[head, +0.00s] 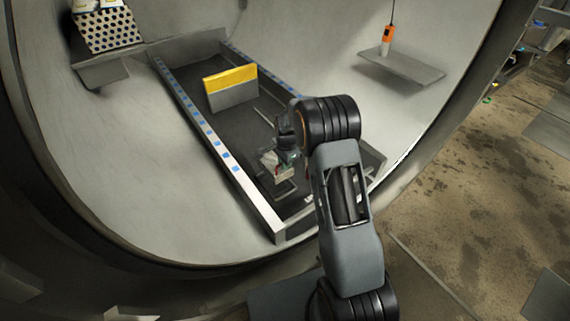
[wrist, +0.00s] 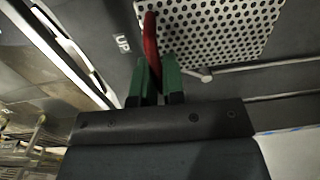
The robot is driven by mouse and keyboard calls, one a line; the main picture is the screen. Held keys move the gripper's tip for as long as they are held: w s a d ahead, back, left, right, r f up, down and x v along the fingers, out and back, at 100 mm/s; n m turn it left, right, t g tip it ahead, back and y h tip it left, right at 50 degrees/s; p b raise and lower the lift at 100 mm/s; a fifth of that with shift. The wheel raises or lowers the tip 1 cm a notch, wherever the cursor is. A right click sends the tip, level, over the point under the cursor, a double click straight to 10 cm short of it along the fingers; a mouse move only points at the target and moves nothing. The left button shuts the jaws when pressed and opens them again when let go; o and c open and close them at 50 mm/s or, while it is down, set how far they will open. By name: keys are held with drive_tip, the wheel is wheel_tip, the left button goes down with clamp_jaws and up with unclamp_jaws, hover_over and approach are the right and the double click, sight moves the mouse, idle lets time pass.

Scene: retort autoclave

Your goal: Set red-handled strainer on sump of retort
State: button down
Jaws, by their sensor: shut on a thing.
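The strainer's red handle (wrist: 151,38) stands between the green fingertips of my gripper (wrist: 159,76) in the wrist view, and the gripper is shut on it. A pale perforated plate (wrist: 222,28), apparently the strainer's, lies just beyond the fingertips. In the head view my gripper (head: 286,155) is low inside the retort (head: 150,135), over the dark floor between the rails. A small pale shape beside it may be part of the strainer. My arm and gripper hide much of this spot. I cannot make out the sump or whether the strainer touches anything.
A yellow-topped grey block (head: 231,87) stands on the dark floor behind my gripper. Rails with blue marks (head: 205,128) run along both sides. A side shelf (head: 400,67) is at right, with an orange device (head: 388,36) above it.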

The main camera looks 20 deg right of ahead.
sight(285, 178)
drive_tip(key=shift+f+b, duration=2.95)
drive_tip(key=shift+f, duration=1.15)
drive_tip(key=shift+f, duration=0.45)
drive_tip(key=c, duration=1.1)
unclamp_jaws()
